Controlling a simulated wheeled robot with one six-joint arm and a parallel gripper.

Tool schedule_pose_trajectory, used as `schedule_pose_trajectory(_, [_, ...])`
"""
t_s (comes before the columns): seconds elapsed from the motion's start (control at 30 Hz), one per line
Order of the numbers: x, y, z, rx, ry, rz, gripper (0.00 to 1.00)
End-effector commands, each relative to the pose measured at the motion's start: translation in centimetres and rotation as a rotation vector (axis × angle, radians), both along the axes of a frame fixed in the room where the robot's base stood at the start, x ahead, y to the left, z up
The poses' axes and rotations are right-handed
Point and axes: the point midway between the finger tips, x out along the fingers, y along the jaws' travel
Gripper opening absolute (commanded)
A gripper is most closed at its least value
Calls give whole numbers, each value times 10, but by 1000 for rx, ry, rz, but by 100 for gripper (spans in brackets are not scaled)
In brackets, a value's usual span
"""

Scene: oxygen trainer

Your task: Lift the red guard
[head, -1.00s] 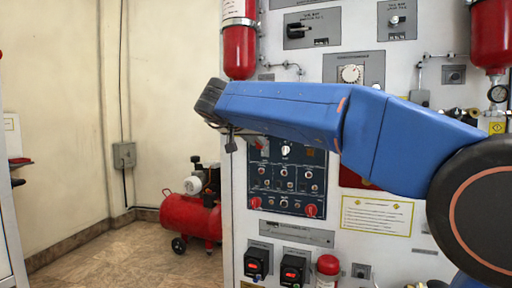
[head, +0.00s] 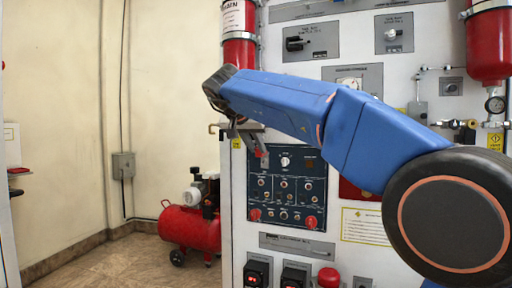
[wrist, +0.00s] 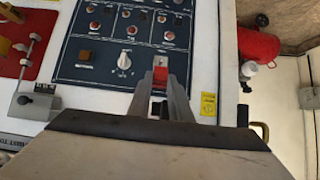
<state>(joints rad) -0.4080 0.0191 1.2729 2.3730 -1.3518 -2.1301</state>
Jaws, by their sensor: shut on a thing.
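The red guard (wrist: 160,78) is a small red cover at the top corner of the dark blue control panel (wrist: 98,75). In the wrist view it sits between the two grey fingers of my gripper (wrist: 161,84), which are shut on it. The fingers hide its sides and lower part. In the head view the guard (head: 264,160) is a small red patch at the panel's upper left, just below my gripper (head: 258,148). I cannot tell its exact tilt.
A white rotary knob (wrist: 124,60) and an orange square (wrist: 85,56) are beside the guard on the panel. A brass hook (head: 214,128) juts from the cabinet's left edge. A red compressor (head: 190,226) stands on the floor at left. A red cylinder (head: 239,40) hangs above.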

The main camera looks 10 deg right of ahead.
Motion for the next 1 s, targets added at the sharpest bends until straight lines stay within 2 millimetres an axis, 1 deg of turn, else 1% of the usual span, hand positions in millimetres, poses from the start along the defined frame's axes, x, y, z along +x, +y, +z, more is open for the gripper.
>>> schedule_pose_trajectory(0.03, [1,0,0,-1,-2,0,25])
schedule_pose_trajectory(0.07, [1,0,0,-1,-2,0,32])
schedule_pose_trajectory(0.1, [1,0,0,-1,-2,0,36])
schedule_pose_trajectory(0.4, [0,0,1,-1,-1,0,36])
schedule_pose_trajectory(0.53, [-6,5,7,0,-2,2,36])
schedule_pose_trajectory(0.67, [-18,14,18,0,-4,2,36])
schedule_pose_trajectory(1.0, [-61,46,60,0,-3,4,36])
